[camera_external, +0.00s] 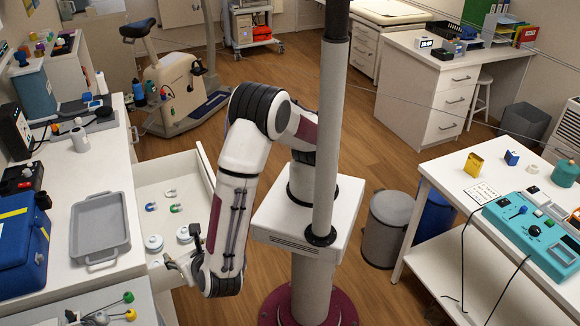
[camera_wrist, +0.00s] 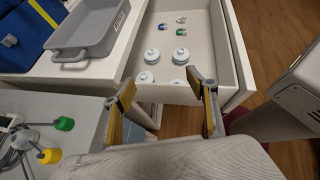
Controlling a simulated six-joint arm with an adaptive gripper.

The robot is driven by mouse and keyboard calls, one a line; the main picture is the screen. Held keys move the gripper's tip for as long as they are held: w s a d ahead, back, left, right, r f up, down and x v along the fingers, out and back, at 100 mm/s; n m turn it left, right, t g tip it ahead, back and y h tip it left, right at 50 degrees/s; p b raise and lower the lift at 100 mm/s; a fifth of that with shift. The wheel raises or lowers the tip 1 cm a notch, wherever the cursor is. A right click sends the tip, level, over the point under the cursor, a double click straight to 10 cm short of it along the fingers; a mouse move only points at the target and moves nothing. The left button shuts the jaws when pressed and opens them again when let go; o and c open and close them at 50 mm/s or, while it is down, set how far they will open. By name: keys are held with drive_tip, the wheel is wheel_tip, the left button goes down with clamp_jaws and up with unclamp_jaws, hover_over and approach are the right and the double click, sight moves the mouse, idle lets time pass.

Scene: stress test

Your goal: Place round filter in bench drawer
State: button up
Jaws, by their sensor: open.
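The bench drawer (camera_external: 203,168) is pulled open at the left, and its pale interior also shows in the wrist view (camera_wrist: 212,55). Several round white filters lie in its near part; one filter (camera_external: 154,243) is left of my wrist, and another (camera_wrist: 181,56) shows clearly in the wrist view. The lower filters are partly close to or behind my fingers in the picture. My gripper (camera_wrist: 163,108) is open, with nothing visible between its yellow-padded fingers. It is near the drawer's near end. In the external view my wrist hides part of it.
Small green and blue horseshoe-shaped pieces (camera_external: 175,208) lie farther back in the drawer. A grey tray (camera_external: 84,262) and a blue case (camera_external: 20,245) stand on the white bench left of the drawer. Knobbed cables (camera_wrist: 50,156) lie at the wrist view's lower left.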

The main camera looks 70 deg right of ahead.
drive_tip(key=w+a+r+n+y, duration=0.2)
drive_tip(key=w+r+n+y, duration=0.3)
drive_tip(key=w, duration=0.4)
drive_tip(key=w+a+r+n+y, duration=0.2)
drive_tip(key=w+r+n, duration=0.3)
drive_tip(key=w+r, duration=0.3)
drive_tip(key=w+d+r+n+y, duration=0.2)
drive_tip(key=d+r+n+y, duration=0.1)
drive_tip(key=r+n, duration=0.3)
drive_tip(key=w+d+r+n+y, duration=0.2)
drive_tip(key=d+r+n, duration=0.2)
drive_tip(key=r+n, duration=0.15)
drive_tip(key=s+d+r+n+g, duration=0.1)
drive_tip(key=s+d+r+n, duration=0.15)
drive_tip(key=d+n, duration=0.35)
drive_tip(key=s+d+r+n, duration=0.1)
drive_tip(key=s+d+n, duration=0.35)
drive_tip(key=d, duration=0.25)
drive_tip(key=s+d+f+n+g+h, duration=0.1)
drive_tip(key=s+d+f+n+h, duration=0.2)
drive_tip(key=d, duration=0.7)
drive_tip(key=s+d+f+n+g+h, duration=0.2)
drive_tip(key=s+d+n, duration=0.5)
drive_tip(key=s+d, duration=0.4)
drive_tip(key=shift+s+f+h, duration=0.45)
drive_tip(key=shift+f+h, duration=0.05)
drive_tip(key=shift+f, duration=0.35)
